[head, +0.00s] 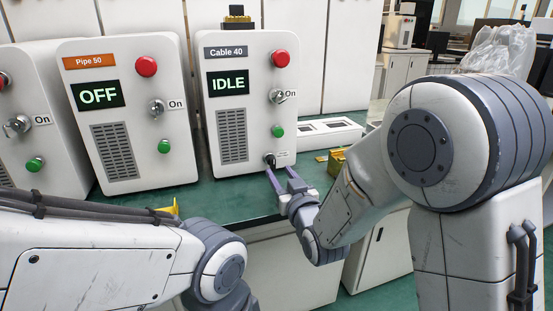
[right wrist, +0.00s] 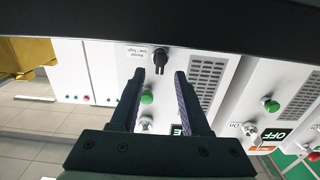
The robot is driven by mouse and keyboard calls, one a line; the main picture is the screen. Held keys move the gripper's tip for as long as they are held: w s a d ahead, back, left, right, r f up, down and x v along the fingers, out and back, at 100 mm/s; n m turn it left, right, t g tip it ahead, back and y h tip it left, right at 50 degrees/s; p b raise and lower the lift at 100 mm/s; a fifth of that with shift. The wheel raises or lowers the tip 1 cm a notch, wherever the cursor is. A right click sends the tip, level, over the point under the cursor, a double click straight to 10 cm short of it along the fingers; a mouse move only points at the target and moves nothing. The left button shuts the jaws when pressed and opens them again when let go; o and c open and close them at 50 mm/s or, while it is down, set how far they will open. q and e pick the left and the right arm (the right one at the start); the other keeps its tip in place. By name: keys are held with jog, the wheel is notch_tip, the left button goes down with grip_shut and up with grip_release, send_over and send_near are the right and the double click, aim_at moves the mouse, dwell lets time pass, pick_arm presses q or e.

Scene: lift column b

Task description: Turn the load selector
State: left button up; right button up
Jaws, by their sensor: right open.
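The white box labelled Cable 40 (head: 233,120) stands on the green bench, its display reading IDLE. A small black selector knob (head: 270,158) sits low on its front; it also shows in the right wrist view (right wrist: 160,58), beside a small label that seems to read Range low/high. My right gripper (head: 279,173) is open just in front of this knob. In the right wrist view its two fingers (right wrist: 160,77) stand either side of the line to the knob, with nothing held; contact cannot be told. My left gripper is out of view; only its arm shows.
The Cable 40 box also has a red button (head: 280,58), a silver On switch (head: 277,96) and a green button (head: 277,131). The Pipe 50 box (head: 125,110), reading OFF, stands to its left. A yellow object (head: 336,161) and white tray (head: 328,132) lie to the right.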

aim_at(273, 165)
jog(key=shift+p+x, duration=0.3)
jog(key=shift+x, duration=1.7)
grip_shut()
jog(key=n+b, duration=0.2)
jog(key=n, duration=0.2)
jog(key=shift+n, duration=0.3)
jog(key=n+b, duration=0.1)
jog(key=n, duration=0.3)
jog(key=shift+a, duration=0.15)
jog(key=shift+n, duration=0.3)
